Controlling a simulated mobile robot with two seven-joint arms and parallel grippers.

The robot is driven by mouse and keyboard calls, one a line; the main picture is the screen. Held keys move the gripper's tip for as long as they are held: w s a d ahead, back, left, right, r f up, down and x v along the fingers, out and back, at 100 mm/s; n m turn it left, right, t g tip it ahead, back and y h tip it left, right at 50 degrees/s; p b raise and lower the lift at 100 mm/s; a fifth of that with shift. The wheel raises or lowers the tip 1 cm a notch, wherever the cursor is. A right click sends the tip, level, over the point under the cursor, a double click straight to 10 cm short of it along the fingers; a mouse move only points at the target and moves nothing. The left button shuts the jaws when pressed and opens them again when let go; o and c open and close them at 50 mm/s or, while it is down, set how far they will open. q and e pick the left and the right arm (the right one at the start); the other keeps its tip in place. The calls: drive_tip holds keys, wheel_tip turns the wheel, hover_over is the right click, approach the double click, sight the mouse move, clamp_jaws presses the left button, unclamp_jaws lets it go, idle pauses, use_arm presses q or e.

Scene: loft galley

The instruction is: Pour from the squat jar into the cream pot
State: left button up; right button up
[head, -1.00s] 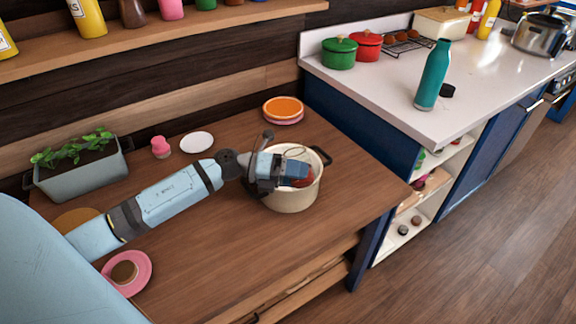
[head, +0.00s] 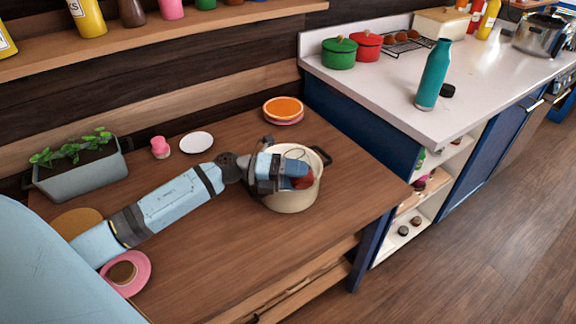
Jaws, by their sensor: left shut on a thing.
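The cream pot (head: 290,201) stands on the wooden table, with a dark handle at its right side. My left gripper (head: 298,171) is over the pot's mouth, shut on a small reddish thing (head: 303,182), which I take to be the squat jar. The gripper covers most of it, so its shape, tilt and contents cannot be made out. The far inner wall of the pot shows behind the gripper. Whether anything lies in the pot is hidden. My right gripper is not in view.
Orange and pink stacked plates (head: 283,107) are behind the pot. A white plate (head: 196,142), a pink shaker (head: 160,148) and a planter (head: 81,169) stand along the back. A pink saucer (head: 145,275) is near my left arm. The table's front middle is clear.

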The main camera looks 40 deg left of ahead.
sight(285, 154)
use_arm(q)
drive_tip(key=shift+w+a+r, duration=0.15)
drive_tip(key=shift+r, duration=0.05)
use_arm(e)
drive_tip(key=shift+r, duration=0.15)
use_arm(q)
drive_tip(key=shift+n, duration=0.3)
drive_tip(key=shift+w+a+r+n+p, duration=0.35)
drive_tip(key=shift+a+r+n+p, duration=0.15)
drive_tip(key=shift+p, duration=0.1)
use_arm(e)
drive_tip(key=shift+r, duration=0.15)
use_arm(q)
drive_tip(key=shift+f+n+t+h, duration=0.3)
drive_tip(key=shift+n+h, duration=0.2)
drive_tip(key=shift+n, duration=0.3)
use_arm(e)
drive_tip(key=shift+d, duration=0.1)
use_arm(q)
drive_tip(key=shift+w+a+r+n+t+h+p, duration=0.15)
drive_tip(key=shift+r+n+p, duration=0.15)
drive_tip(key=shift+n+p, duration=0.2)
drive_tip(key=shift+w+a+r+n+t+h+p, duration=0.15)
drive_tip(key=shift+r+n+p, duration=0.2)
drive_tip(key=shift+p, duration=0.2)
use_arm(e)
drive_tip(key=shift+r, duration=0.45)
